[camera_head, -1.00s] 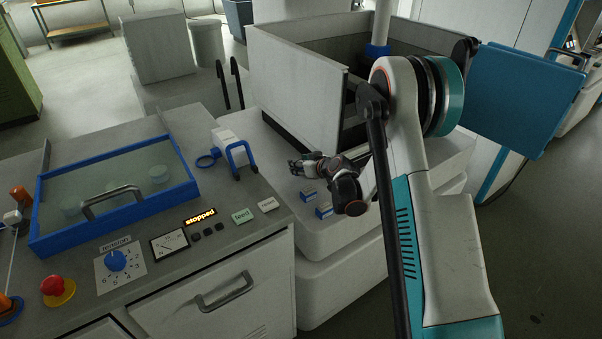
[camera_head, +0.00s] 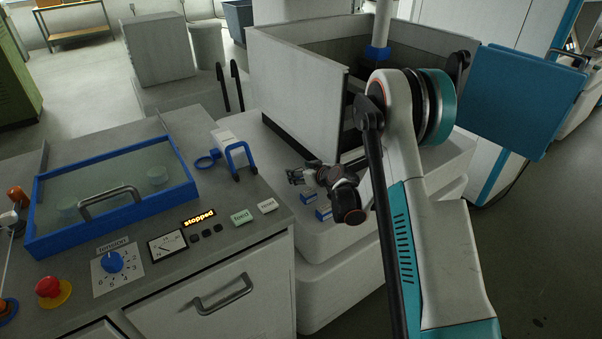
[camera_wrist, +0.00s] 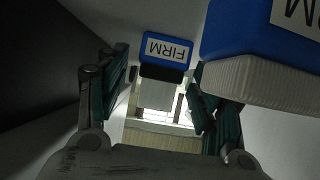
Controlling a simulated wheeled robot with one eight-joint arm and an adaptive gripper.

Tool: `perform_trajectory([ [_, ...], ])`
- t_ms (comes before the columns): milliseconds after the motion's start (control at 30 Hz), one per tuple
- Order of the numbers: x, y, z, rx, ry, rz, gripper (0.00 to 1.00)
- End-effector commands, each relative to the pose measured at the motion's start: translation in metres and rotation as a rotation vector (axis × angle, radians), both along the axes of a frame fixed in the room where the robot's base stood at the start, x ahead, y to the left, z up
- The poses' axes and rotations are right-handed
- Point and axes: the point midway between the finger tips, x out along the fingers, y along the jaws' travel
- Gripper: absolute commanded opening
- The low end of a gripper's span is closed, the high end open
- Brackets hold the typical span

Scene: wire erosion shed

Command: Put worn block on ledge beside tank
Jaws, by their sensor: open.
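My gripper (camera_head: 302,176) is open and empty, held low over the ledge (camera_head: 345,236) beside the open tank (camera_head: 296,82). Two small blue and white blocks stand on this ledge, a left one (camera_head: 308,197) and a right one (camera_head: 324,212), just below and right of the gripper. In the wrist view, a blue block labelled FIRM (camera_wrist: 165,48) shows beyond and between the open fingers (camera_wrist: 160,98). A larger, nearer blue block with a ribbed pale part (camera_wrist: 262,82) fills the upper right; its label is cut off. I cannot tell which block is the worn one.
The control bench at left carries a blue-framed lid (camera_head: 115,190), a knob (camera_head: 112,262), a red stop button (camera_head: 49,287) and a lit "stopped" display (camera_head: 199,218). A blue bracket (camera_head: 240,160) stands at its edge. A teal panel (camera_head: 525,98) juts out at right.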

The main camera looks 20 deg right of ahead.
Motion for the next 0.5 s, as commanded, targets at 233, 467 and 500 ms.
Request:
perform_trajectory([
  [233,-0.023,-0.008,0.018,0.0,0.0,-0.002,0.61],
  [467,-0.063,-0.022,0.041,0.0,0.0,-0.002,0.61],
  [500,-0.069,-0.024,0.044,0.0,0.0,-0.002,0.61],
])
